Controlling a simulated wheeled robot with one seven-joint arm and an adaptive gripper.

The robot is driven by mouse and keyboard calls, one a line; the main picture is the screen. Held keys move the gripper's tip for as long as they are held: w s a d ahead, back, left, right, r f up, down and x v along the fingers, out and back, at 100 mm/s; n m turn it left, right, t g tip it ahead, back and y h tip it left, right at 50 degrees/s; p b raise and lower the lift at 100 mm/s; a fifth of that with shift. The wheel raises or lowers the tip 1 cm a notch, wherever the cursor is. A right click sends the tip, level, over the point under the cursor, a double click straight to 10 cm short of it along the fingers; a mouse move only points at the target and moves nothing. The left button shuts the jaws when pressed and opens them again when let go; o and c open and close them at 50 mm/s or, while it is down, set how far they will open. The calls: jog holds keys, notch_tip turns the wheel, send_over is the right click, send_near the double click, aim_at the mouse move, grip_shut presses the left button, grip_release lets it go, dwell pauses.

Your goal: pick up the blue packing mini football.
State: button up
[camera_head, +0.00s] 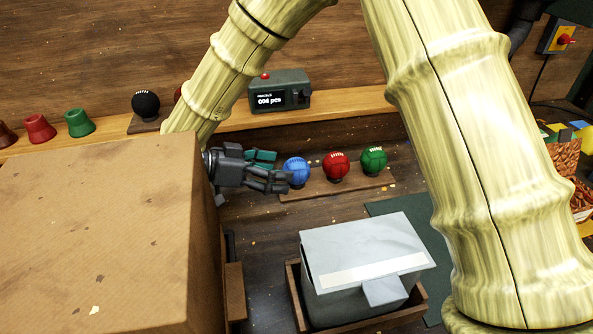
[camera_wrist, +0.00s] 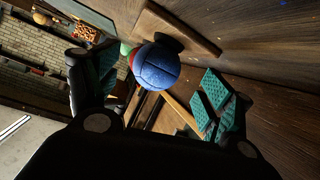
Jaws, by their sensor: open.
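The blue mini football (camera_head: 296,171) sits at the left end of a wooden board (camera_head: 345,184), in a row with a red ball (camera_head: 336,165) and a green ball (camera_head: 373,160). My gripper (camera_head: 277,171) is open, just left of the blue ball, fingers pointing at it. In the wrist view the blue ball (camera_wrist: 156,66) appears ahead, between the teal-padded fingers (camera_wrist: 155,95) and beyond their tips or level with them; I cannot tell which. The red and green balls show partly behind it. Nothing is held.
A large cardboard box (camera_head: 100,235) stands close at the left. A grey lidded bin (camera_head: 360,265) in a wooden tray is in front of the balls. A counter device (camera_head: 280,92) and a black ball (camera_head: 146,104) are on the back ledge.

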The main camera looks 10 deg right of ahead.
aim_at(284, 169)
jog(key=x, duration=0.2)
jog(key=r+x, duration=0.1)
jog(key=x, duration=0.1)
jog(key=shift+d+f, duration=0.15)
jog(key=shift+d, duration=0.2)
jog(key=shift+d+f, duration=0.2)
jog(key=shift+d, duration=0.2)
jog(key=c, duration=1.2)
